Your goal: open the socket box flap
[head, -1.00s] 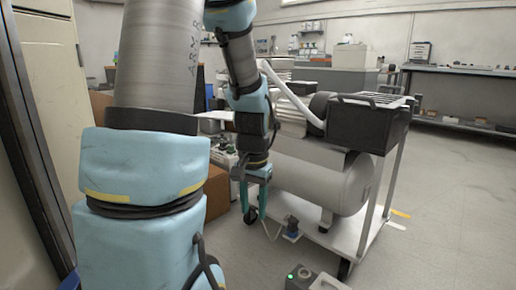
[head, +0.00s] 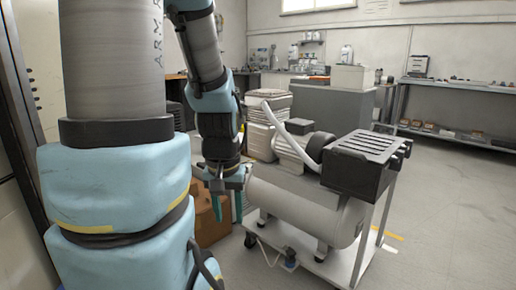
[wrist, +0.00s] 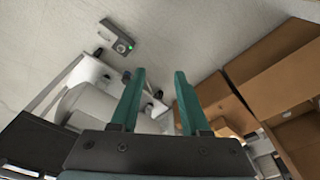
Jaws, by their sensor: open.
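A small grey box with a green light (wrist: 117,38) lies on the floor in the upper left of the wrist view. It looks like the socket box, but I cannot be sure. Its flap is too small to make out. It is out of the head view now. My gripper (head: 227,206) hangs pointing down, left of the compressor, in the head view. Its two green fingers (wrist: 159,74) are apart in the wrist view, with nothing between them. The gripper is well apart from the box.
The compressor tank (head: 305,205) stands on a white wheeled cart (head: 325,266), with a black slatted unit (head: 362,165) above it. Cardboard boxes (head: 212,215) stand behind my gripper; they are on the right in the wrist view (wrist: 265,75). Floor at the right is clear.

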